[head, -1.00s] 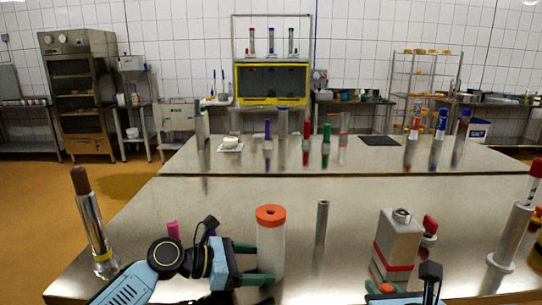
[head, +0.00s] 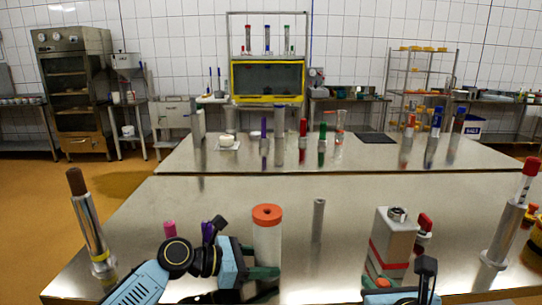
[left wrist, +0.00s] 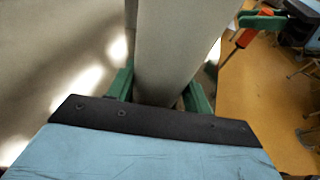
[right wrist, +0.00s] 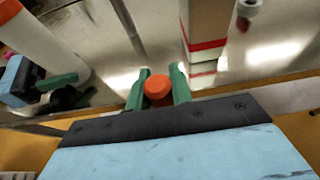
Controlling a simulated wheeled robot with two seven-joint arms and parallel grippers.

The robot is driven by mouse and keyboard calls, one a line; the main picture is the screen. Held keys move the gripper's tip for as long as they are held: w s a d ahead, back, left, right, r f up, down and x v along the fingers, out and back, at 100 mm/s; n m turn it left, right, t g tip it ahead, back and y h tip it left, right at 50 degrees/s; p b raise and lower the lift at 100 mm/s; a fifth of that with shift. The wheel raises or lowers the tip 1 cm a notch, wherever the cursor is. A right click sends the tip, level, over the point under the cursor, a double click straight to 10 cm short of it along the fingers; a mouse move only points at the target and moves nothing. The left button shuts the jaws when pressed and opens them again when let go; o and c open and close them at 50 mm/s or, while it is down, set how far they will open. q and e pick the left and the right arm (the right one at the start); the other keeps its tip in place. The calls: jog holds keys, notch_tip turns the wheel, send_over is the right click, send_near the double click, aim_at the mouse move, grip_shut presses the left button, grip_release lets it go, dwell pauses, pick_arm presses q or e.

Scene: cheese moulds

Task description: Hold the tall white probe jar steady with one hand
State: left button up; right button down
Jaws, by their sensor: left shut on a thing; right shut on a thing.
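The tall white probe jar (head: 267,238) stands upright on the near table, with an orange top that has a dark hole. My left gripper (head: 266,262) is shut around its lower part. In the left wrist view the jar (left wrist: 175,50) fills the gap between the green fingers. My right gripper (right wrist: 160,88) is shut on an orange-topped thing, whose round cap (right wrist: 158,86) shows between its fingers. In the left wrist view this thing has an orange handle (left wrist: 245,38) and a thin dark tip pointing down. In the head view my right gripper is partly cut off at the bottom edge.
A white box with a red stripe (head: 393,243) stands just behind my right gripper. A thin grey cylinder (head: 318,220) stands between box and jar. A brown-topped metal tube (head: 91,225) is at the left; a red-capped syringe-like tube (head: 511,225) is at the right.

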jog(key=shift+w+a+r+n+g+y, duration=1.6)
jog(key=shift+a+r+n+g+y, duration=1.3)
jog(key=shift+a+r, duration=3.85)
jog(key=shift+w+a+r+n+g+y, duration=1.7)
jog(key=shift+a+r+n+y, duration=2.2)
jog(key=shift+a+r, duration=2.8)
jog(key=w+d+r+h, duration=0.1)
jog(key=w+d+r, duration=0.4)
jog(key=r, duration=0.2)
jog(key=shift+w+d+t, duration=0.15)
jog(key=shift+d+t, duration=0.1)
jog(key=shift+t, duration=0.15)
jog(key=shift+d+f, duration=0.1)
jog(key=shift+f, duration=0.05)
jog(key=shift+f, duration=2.95)
